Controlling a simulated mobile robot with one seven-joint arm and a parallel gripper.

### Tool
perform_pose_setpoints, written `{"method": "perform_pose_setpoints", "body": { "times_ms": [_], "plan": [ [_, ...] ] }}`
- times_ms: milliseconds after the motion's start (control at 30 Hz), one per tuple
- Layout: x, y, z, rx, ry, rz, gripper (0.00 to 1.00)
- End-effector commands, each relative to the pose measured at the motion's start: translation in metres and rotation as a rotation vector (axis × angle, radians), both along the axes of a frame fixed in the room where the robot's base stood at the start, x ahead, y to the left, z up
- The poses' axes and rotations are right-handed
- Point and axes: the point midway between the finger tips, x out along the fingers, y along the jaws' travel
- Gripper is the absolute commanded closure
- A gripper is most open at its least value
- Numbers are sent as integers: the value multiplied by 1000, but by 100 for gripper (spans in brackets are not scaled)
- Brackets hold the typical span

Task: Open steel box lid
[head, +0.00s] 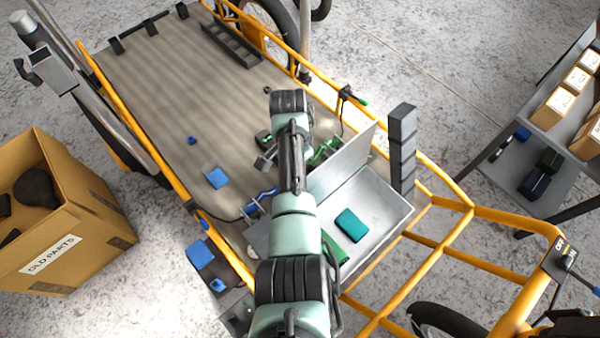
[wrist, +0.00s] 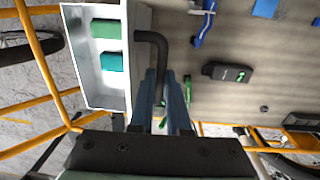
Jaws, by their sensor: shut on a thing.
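The steel box (head: 395,222) stands on the cargo bed with its lid (head: 345,160) raised, standing steeply up from the side away from me. A teal block (head: 351,224) lies inside; in the wrist view the box (wrist: 140,60) holds this teal block (wrist: 112,62) and a green one (wrist: 106,29). A dark bent handle (wrist: 151,38) reaches out from the lid side of the box. My gripper (wrist: 168,85) is shut on this handle, with its fingers on either side.
On the wooden bed (head: 160,85) lie a blue block (head: 217,178), a blue clamp (wrist: 203,22) and a black case (wrist: 228,72). A dark post (head: 402,150) rises close to the box's right. The bed's far left is clear. A cardboard box (head: 100,225) stands on the floor at left.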

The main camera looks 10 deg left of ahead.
Motion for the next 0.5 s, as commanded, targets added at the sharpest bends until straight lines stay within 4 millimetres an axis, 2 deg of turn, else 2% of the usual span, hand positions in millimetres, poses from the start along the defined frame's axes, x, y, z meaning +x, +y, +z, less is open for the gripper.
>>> {"method": "perform_pose_setpoints", "body": {
  "times_ms": [367,400,500],
  "plan": [
    [-5,2,-4,2,16,2,100],
    [-5,2,-4,2,16,2,82],
    [-4,1,-3,2,12,1,64]
  ]
}}
